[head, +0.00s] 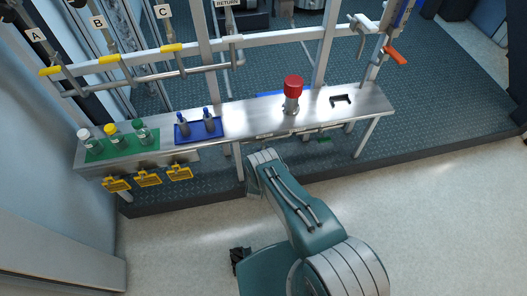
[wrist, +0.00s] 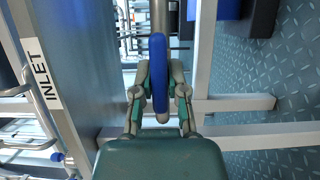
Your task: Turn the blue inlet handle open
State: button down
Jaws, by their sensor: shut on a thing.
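The blue inlet handle (wrist: 158,60) stands in the middle of the wrist view as a long, rounded blue bar, upright in the picture. My gripper (wrist: 160,85) has one finger on each side of it and is shut on its near part. A white label reading INLET (wrist: 43,75) is on a post at the left of the wrist view. In the head view my arm reaches the front edge of the steel bench (head: 250,118), and my gripper is hidden there. I cannot make out the inlet handle in the head view.
The bench carries a green mat (head: 97,155) with several bottles, a blue tray (head: 185,138) with two dark bottles, and a red-capped vessel (head: 292,92). A metal crossbar (wrist: 235,103) runs near my gripper.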

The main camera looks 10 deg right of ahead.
jog(key=shift+a+f, duration=0.15)
jog(key=shift+f, duration=0.05)
jog(key=c, duration=0.7)
grip_release()
jog(key=shift+o, duration=0.2)
jog(key=v, duration=1.2)
